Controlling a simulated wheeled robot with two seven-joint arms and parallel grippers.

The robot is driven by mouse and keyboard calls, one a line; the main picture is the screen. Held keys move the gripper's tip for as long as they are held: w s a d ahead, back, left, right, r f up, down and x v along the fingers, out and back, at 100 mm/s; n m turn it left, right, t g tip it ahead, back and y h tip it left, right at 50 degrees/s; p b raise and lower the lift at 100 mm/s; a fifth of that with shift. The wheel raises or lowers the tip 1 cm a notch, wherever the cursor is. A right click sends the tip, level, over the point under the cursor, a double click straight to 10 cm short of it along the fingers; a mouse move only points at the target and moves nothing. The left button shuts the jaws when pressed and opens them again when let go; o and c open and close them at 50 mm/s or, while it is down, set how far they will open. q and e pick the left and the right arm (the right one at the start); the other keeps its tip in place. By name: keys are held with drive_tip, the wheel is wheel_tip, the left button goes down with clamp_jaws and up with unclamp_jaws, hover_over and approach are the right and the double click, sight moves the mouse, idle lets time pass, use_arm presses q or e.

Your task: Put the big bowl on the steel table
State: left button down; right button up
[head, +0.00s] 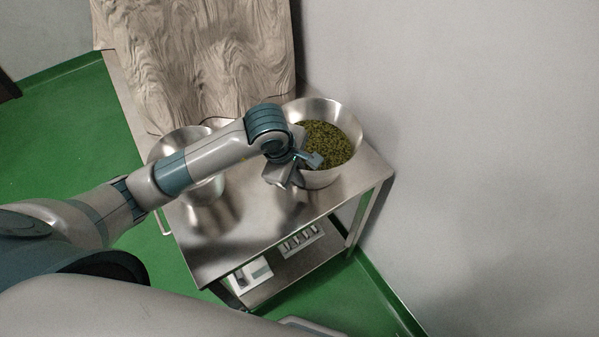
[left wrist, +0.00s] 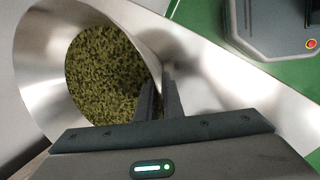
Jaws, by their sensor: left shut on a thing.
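The big bowl (head: 349,122) is a shiny steel bowl part filled with green-brown tea leaves. It is at the back right corner of the steel table (head: 234,240), beside the wall, and looks upright. I cannot tell whether its base touches the tabletop. My left gripper (head: 314,160) is at the bowl's near rim. In the left wrist view, the fingers (left wrist: 160,97) are shut on the wall of the bowl (left wrist: 38,50), one inside and one outside. My right gripper is not in view.
A second steel bowl (head: 168,146) stands on the table's left side, partly hidden by my left arm. A wood-grained board (head: 200,60) lies behind. The table's front part is clear. A lower shelf holds a white box (head: 252,274) and a rack (head: 300,240).

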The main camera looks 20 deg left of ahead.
use_arm(q)
drive_tip(key=shift+w+f, duration=0.1)
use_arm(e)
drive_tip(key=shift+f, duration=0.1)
use_arm(q)
drive_tip(key=c, duration=1.9)
unclamp_jaws()
